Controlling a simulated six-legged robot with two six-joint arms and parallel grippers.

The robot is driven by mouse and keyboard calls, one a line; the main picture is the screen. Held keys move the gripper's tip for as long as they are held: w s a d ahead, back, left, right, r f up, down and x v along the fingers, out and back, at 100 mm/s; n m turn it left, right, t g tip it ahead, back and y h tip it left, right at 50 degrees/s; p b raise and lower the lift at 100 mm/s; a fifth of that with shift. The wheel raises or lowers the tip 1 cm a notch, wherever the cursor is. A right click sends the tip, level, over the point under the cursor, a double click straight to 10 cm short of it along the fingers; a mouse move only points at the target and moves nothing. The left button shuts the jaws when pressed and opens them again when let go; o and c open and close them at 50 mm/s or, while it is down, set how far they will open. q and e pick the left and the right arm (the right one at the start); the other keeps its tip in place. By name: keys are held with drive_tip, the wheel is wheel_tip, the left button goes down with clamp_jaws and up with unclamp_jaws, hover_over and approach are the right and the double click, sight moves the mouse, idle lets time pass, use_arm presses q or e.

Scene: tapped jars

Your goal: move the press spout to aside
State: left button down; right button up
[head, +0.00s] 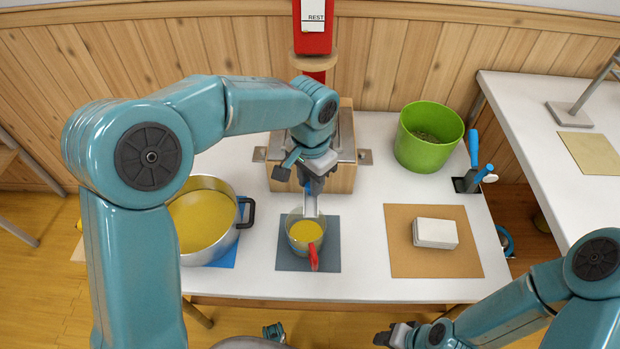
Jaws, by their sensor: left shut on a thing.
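The press (342,178), a wooden box with a metal top, stands at the back middle of the white table. My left gripper (311,184) is in front of it, shut on the press spout (310,205), a pale metal piece with some blue at its top. The spout points down over a glass jar (292,240) of yellow liquid with a red handle or tap. Whether the spout touches the jar I cannot tell. The gripper and forearm hide part of the press. My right gripper (392,336) is low at the front edge, away from these things; its jaws are unclear.
A steel pot (236,238) of yellow liquid stands left on a blue mat. The jar is on a grey mat (327,260). A white block (435,233) lies on a brown mat (400,262). A green bucket (425,152) and blue-handled tools (473,150) are at right.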

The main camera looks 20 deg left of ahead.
use_arm(q)
drive_tip(key=w+d+n+p, duration=0.5)
drive_tip(key=w+n, duration=0.1)
drive_tip(key=n, duration=0.7)
drive_tip(key=shift+w+n, duration=0.3)
drive_tip(key=shift+d, duration=0.1)
idle(0.5)
drive_tip(key=c, duration=0.9)
unclamp_jaws()
drive_tip(key=shift+r, duration=0.1)
